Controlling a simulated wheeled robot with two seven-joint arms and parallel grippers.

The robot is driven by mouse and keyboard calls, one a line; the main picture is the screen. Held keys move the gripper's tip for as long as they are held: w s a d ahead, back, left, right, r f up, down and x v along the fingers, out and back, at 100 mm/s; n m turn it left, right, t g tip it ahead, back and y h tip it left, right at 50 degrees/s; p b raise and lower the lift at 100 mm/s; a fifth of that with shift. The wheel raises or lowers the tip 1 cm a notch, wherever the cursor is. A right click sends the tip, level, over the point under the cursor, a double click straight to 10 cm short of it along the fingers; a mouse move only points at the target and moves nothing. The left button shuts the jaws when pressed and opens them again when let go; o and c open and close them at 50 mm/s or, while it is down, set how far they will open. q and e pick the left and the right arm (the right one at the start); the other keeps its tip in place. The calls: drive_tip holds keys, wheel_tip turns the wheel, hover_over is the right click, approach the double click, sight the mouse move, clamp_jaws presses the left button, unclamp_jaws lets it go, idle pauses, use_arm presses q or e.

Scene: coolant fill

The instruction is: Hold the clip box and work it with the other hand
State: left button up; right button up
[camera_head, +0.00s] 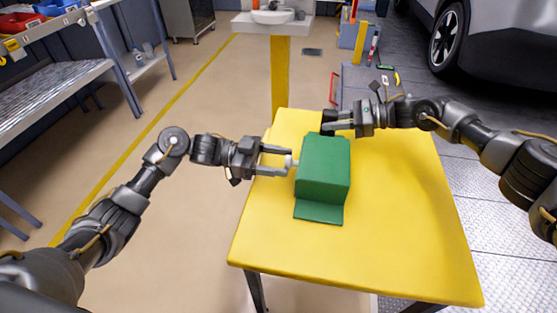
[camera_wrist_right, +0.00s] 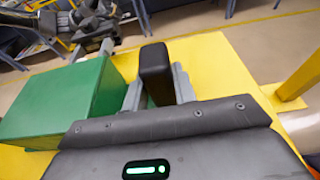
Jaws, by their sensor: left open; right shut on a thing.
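The green clip box (camera_head: 324,165) stands on the yellow table, with a flat green flange at its near side. It also shows at the left of the right wrist view (camera_wrist_right: 55,105). My left gripper (camera_head: 287,161) is open at the box's left side, its fingers on either side of a small pale knob (camera_head: 290,161); I cannot tell if they touch it. My right gripper (camera_head: 328,121) is shut on a dark block (camera_wrist_right: 155,70) at the box's far edge. Whether the block is joined to the box is hidden.
The yellow table (camera_head: 400,220) is bare to the right of and in front of the box. A yellow post (camera_head: 280,75) with a sink (camera_head: 272,16) stands beyond it. A grey car (camera_head: 500,40) is at the back right, a workbench (camera_head: 60,75) at the left.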

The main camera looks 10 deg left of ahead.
use_arm(q)
clamp_jaws()
drive_tip(key=a, duration=0.8)
unclamp_jaws()
drive_tip(key=shift+d, duration=0.1)
drive_tip(key=a, duration=1.2)
idle(0.4)
